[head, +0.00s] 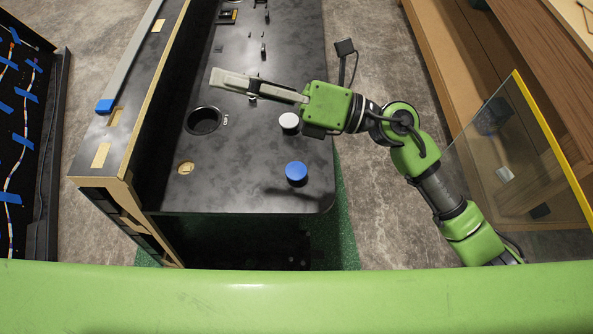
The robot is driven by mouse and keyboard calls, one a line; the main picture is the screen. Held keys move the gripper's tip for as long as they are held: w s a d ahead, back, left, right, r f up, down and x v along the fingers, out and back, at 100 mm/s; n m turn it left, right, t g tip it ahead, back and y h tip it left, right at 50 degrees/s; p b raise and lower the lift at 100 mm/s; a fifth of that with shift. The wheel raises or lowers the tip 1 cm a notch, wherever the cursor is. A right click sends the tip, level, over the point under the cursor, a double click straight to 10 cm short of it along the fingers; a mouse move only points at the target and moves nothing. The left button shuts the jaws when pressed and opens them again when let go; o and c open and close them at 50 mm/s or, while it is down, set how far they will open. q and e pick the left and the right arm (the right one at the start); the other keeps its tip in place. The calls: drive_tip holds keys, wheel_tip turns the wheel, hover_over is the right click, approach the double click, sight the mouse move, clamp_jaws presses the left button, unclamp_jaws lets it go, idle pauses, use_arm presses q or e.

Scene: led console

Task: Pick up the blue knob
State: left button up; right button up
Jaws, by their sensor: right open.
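The blue knob (296,173) stands on the black console top (245,185) near its front right corner. My right gripper (215,80) reaches in from the right over the console, its fingers pointing left. It is beyond the blue knob and to its left, apart from it and empty. The gripper is open, though the fingers overlap in this view. My left gripper is not in view.
A white knob (289,122) stands just behind the blue one. A round black hole (203,120) and a small light-coloured recess (186,168) lie to the left. A raised wall (150,100) bounds the console's left side. A yellow-edged clear panel (520,150) stands at right.

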wheel_tip(320, 180, down, 4)
drive_tip(key=s+a+n+g+h, duration=0.1)
drive_tip(key=s+n+g+h, duration=0.1)
drive_tip(key=n+g+h, duration=0.15)
drive_tip(key=n+t+h, duration=0.1)
drive_tip(key=n+h, duration=0.5)
drive_tip(key=h, duration=0.6)
approach(296, 170)
drive_tip(key=p+x, duration=0.1)
drive_tip(key=x, duration=0.1)
drive_tip(key=shift+a+f, duration=0.25)
drive_tip(key=shift+f, duration=0.05)
drive_tip(key=shift+w+a+f, duration=0.1)
drive_tip(key=shift+a+f, duration=0.05)
drive_tip(key=shift+f, duration=0.4)
drive_tip(key=shift+a+f+p, duration=0.15)
drive_tip(key=shift+f+p, duration=0.15)
drive_tip(key=shift+p, duration=0.15)
drive_tip(key=p+x, duration=0.1)
drive_tip(key=x, duration=0.2)
drive_tip(key=shift+f, duration=0.35)
drive_tip(key=shift+a+f, duration=0.15)
drive_tip(key=shift+f, duration=0.25)
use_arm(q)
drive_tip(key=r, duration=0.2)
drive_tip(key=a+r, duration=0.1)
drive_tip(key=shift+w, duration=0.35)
